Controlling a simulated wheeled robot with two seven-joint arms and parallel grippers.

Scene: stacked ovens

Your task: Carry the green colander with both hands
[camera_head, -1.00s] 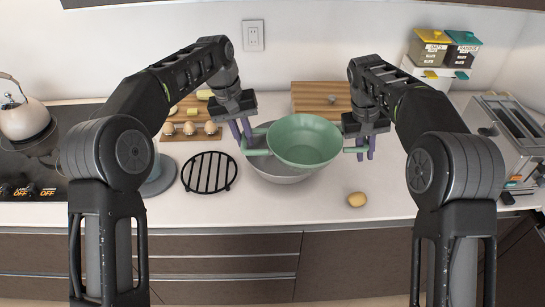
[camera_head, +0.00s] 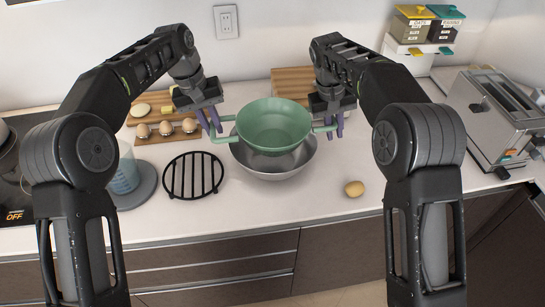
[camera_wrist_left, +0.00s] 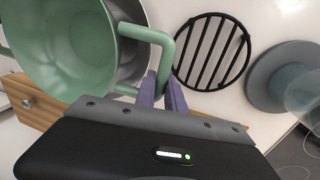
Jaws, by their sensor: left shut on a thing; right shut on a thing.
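The green colander (camera_head: 273,124) is held between my two grippers, above a grey metal bowl (camera_head: 277,166). Its near side overlaps the bowl in the head view; the gap between them is hard to judge. My left gripper (camera_head: 211,128) is shut on the colander's left handle. In the left wrist view the purple fingers (camera_wrist_left: 163,92) close on the handle of the colander (camera_wrist_left: 62,45). My right gripper (camera_head: 334,124) is shut on the right handle. The colander looks roughly level.
A black round trivet (camera_head: 193,176) lies left of the bowl. A potato (camera_head: 354,188) lies right of it. Eggs in a wooden holder (camera_head: 166,129) stand at back left, a toaster (camera_head: 497,115) at right. A wooden board (camera_head: 292,85) is behind. The front middle counter is clear.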

